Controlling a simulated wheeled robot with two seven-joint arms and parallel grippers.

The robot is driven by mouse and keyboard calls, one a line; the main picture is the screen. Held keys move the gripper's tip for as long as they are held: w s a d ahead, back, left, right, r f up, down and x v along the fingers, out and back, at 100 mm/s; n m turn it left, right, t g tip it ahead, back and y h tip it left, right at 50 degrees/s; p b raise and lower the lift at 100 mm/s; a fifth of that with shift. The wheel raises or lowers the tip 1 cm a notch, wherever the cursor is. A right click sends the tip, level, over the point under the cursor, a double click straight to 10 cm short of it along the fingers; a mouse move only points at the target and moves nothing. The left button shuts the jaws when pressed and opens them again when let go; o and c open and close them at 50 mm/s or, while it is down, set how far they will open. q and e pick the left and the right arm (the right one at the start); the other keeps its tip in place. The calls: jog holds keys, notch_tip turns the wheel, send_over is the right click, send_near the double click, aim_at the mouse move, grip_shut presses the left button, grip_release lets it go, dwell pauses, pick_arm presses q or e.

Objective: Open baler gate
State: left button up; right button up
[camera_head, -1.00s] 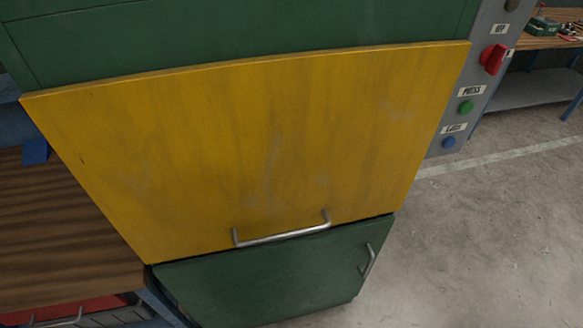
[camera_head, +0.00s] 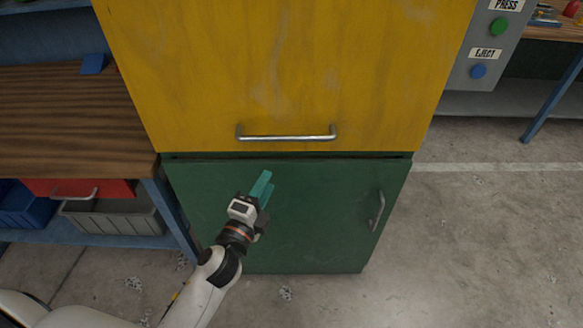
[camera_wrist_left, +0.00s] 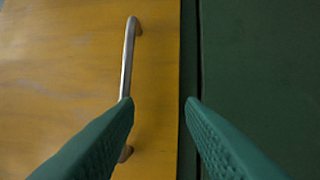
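The baler gate is a yellow panel (camera_head: 290,70) standing above a green lower door and looks closed. Its silver bar handle (camera_head: 286,137) runs level near the gate's bottom edge. My left gripper (camera_head: 263,188) is in front of the green door, below the handle in the head view. In the left wrist view my left gripper (camera_wrist_left: 158,102) is open, with nothing between its teal fingers. There the handle (camera_wrist_left: 128,60) lies beyond the left fingertip, which covers part of it. The gate's edge (camera_wrist_left: 165,130) shows between the fingers. My right gripper is out of view.
The green lower door (camera_head: 320,220) has its own upright handle (camera_head: 377,211). A grey control panel (camera_head: 488,50) with green and blue buttons is at the upper right. A wooden bench (camera_head: 75,120) stands at the left. The floor at right is clear.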

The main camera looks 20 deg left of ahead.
aim_at(285, 136)
pick_arm(q)
jog(key=shift+m+t, duration=0.5)
jog(key=shift+m, duration=0.1)
jog(key=w+r, duration=0.2)
jog(key=w, duration=0.1)
jog(key=w+d+r+p, duration=0.1)
jog(key=w+r, duration=0.1)
jog(key=w, duration=0.2)
jog(key=w+r+p, duration=0.1)
jog(key=w+r, duration=0.1)
jog(key=w, duration=0.1)
jog(key=shift+w+d, duration=0.25)
jog(key=shift+d, duration=0.1)
grip_shut()
